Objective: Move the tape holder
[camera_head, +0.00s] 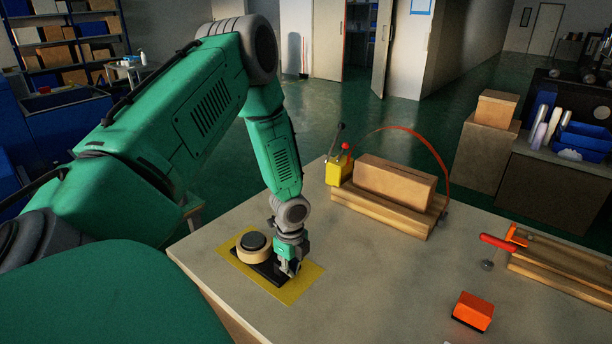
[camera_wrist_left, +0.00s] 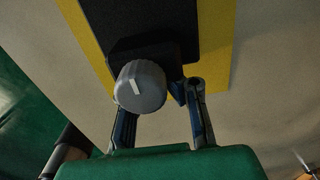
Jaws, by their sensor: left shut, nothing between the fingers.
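The tape holder (camera_head: 252,253) is a black base with a tan tape roll and a dark round hub, standing on a yellow patch (camera_head: 297,287) at the near-left part of the bench. My left gripper (camera_head: 290,268) is low at the right end of the holder, pointing down and shut with nothing in it. In the left wrist view the black base (camera_wrist_left: 160,30) lies beyond the fingers (camera_wrist_left: 165,105). A grey knob with a white mark (camera_wrist_left: 140,87) partly covers the left finger. Whether the fingers touch the holder is hard to tell. My right gripper is not in view.
A wooden stand with a cardboard box (camera_head: 395,183), a yellow block (camera_head: 339,172) and a red hoop stands behind, to the right. An orange box (camera_head: 473,311) and a wooden fixture with a red handle (camera_head: 497,242) are at the right. The bench between is clear.

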